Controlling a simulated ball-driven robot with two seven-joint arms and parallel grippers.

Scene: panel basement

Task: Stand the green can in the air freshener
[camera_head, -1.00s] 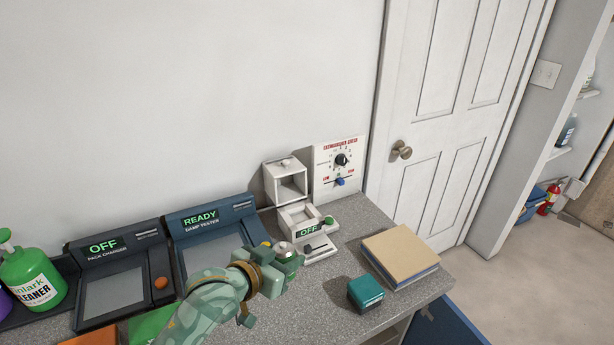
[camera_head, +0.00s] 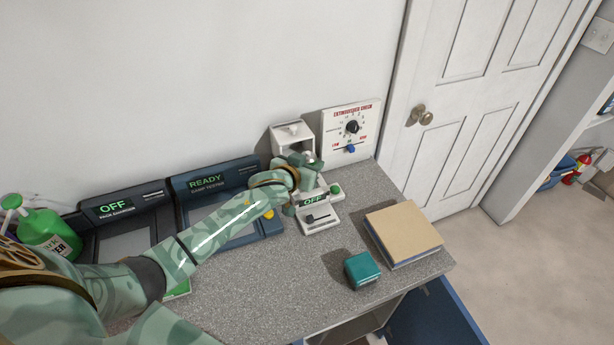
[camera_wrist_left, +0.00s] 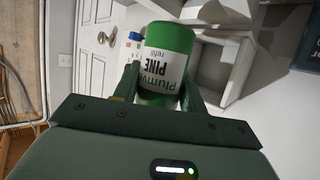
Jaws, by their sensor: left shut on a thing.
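The green can (camera_wrist_left: 168,62), labelled Plumv… Pine refill, is held between the fingers of my left gripper (camera_wrist_left: 160,95) in the left wrist view. In the head view my left gripper (camera_head: 300,168) is over the air freshener (camera_head: 318,223), a white unit with an OFF display, and hides most of its holder. Only the can's pale top (camera_head: 309,157) shows there, in front of the unit's open white box (camera_head: 290,133). The box also shows behind the can in the wrist view (camera_wrist_left: 236,72). I cannot tell whether the can touches the holder. My right gripper is out of view.
A white dial panel (camera_head: 352,142) stands right of the box. The Damp Tester (camera_head: 208,183) and Pack Changer (camera_head: 114,207) are to the left. A teal box (camera_head: 362,269) and a tan-topped stack (camera_head: 404,232) are on the right. Bare counter (camera_head: 270,290) lies in front.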

